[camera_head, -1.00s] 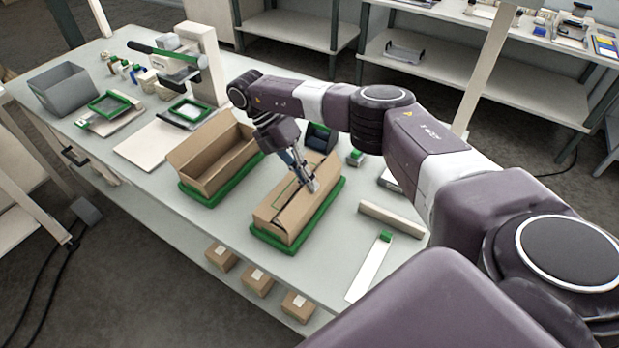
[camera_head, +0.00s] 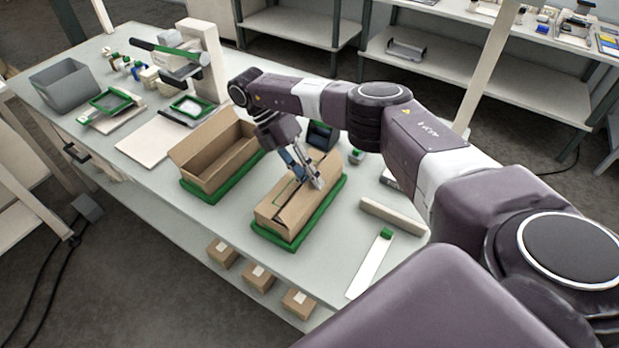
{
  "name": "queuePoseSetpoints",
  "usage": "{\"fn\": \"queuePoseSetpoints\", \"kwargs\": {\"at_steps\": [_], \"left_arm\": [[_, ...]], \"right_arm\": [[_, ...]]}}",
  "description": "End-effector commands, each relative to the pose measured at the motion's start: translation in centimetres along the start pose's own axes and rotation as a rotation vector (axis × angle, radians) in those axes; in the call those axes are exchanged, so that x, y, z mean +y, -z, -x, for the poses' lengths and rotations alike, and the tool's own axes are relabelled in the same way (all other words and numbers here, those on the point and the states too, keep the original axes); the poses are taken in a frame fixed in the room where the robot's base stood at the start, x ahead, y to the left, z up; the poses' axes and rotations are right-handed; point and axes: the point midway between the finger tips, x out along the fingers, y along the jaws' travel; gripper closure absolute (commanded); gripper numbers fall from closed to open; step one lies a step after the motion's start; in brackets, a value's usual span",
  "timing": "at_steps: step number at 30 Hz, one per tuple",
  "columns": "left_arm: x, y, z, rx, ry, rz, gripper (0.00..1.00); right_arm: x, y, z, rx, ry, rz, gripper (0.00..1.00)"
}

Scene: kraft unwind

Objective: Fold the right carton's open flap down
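The right carton (camera_head: 282,222) is a long brown box on a green base (camera_head: 297,236) at the middle of the table. Its top looks mostly covered, with a dark gap line along it. My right gripper (camera_head: 317,184) comes down from above onto the carton's top near its far right part. Its fingertips touch or nearly touch the cardboard; I cannot tell how far apart they are. The left carton (camera_head: 205,181) stands open on its own green base, with a flap up. My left gripper is not in view.
A flat white sheet (camera_head: 150,141), green-framed trays (camera_head: 112,101) and a grey bin (camera_head: 64,87) lie to the left. A beige bar (camera_head: 393,217) and a white strip (camera_head: 370,266) lie to the right. A dark blue object (camera_head: 322,134) stands behind the gripper.

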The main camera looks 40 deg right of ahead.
Motion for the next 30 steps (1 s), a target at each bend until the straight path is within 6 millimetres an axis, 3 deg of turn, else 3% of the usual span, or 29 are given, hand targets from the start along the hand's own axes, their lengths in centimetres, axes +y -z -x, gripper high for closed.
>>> {"fn": "queuePoseSetpoints", "kwargs": {"at_steps": [5, 13, 21, 30], "left_arm": [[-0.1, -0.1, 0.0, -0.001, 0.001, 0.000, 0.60], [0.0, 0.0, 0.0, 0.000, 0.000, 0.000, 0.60], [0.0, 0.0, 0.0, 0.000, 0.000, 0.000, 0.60], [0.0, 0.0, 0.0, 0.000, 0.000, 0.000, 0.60]], "right_arm": [[0.0, 0.0, 1.3, -0.001, -0.001, -0.001, 0.80], [0.0, 0.0, 5.5, -0.004, -0.003, -0.004, 0.80], [0.1, 0.0, 7.2, -0.001, 0.001, 0.000, 0.80], [0.0, 0.0, 7.5, 0.000, -0.001, 0.000, 0.80]]}}
